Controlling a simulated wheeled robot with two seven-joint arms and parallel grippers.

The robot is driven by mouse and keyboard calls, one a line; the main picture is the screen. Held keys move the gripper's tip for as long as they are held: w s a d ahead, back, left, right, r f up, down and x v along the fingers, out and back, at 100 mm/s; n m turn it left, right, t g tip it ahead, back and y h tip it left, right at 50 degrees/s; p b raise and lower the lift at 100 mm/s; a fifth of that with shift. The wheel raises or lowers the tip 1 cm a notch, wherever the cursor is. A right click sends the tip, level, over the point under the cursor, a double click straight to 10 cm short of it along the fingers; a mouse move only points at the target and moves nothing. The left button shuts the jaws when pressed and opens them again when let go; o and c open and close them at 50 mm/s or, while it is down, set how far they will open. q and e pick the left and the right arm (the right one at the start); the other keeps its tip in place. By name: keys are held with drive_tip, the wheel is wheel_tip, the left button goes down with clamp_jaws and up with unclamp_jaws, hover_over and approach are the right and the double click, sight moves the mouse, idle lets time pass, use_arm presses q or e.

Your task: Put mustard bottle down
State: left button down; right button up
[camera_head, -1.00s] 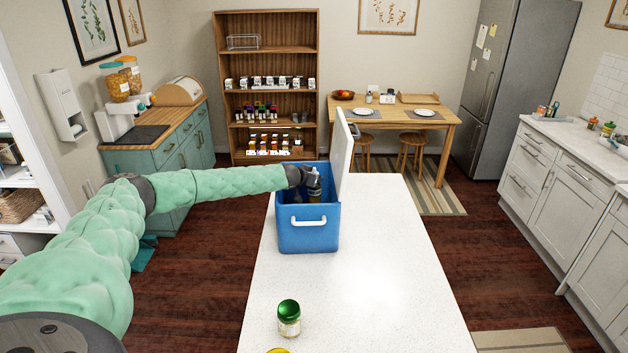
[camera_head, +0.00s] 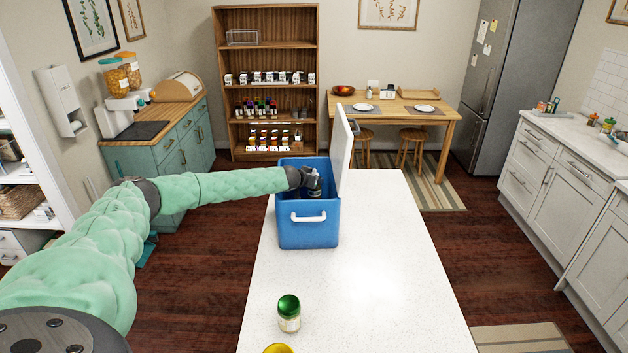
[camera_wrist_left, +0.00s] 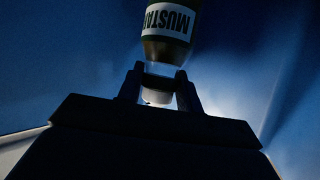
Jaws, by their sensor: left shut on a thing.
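The mustard bottle (camera_wrist_left: 168,22), with a white label reading "MUSTA", shows at the top of the left wrist view, its white cap end toward me. My left gripper (camera_wrist_left: 160,88) is shut on its cap end. In the head view my left gripper (camera_head: 313,182) reaches down into the open blue cooler (camera_head: 309,232), and the bottle is mostly hidden by the gripper and the cooler wall. Blue cooler walls surround the bottle in the wrist view; whether its base touches the floor cannot be told. My right gripper is not in view.
The cooler's white lid (camera_head: 344,150) stands open on its right side. A green-lidded jar (camera_head: 289,315) stands on the white counter (camera_head: 375,270) nearer me, with part of a yellow thing (camera_head: 278,348) at the bottom edge. The counter right of the cooler is clear.

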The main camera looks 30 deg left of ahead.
use_arm(q)
drive_tip(key=c, duration=0.9)
unclamp_jaws()
drive_tip(key=shift+s+d+f, duration=0.1)
drive_tip(key=shift+f, duration=0.2)
drive_tip(key=shift+c, duration=0.2)
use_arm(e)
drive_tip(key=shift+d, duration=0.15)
use_arm(q)
drive_tip(key=shift+r, duration=0.1)
drive_tip(key=shift+r, duration=0.5)
drive_tip(key=shift+s+f, duration=0.1)
drive_tip(key=shift+s, duration=0.05)
drive_tip(key=b+v, duration=0.3)
drive_tip(key=v, duration=0.4)
drive_tip(key=shift+r+b, duration=0.3)
drive_tip(key=shift+r, duration=0.1)
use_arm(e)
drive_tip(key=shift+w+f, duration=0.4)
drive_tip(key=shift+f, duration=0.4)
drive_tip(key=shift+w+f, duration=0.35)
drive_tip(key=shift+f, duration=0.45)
use_arm(q)
drive_tip(key=shift+r, duration=0.1)
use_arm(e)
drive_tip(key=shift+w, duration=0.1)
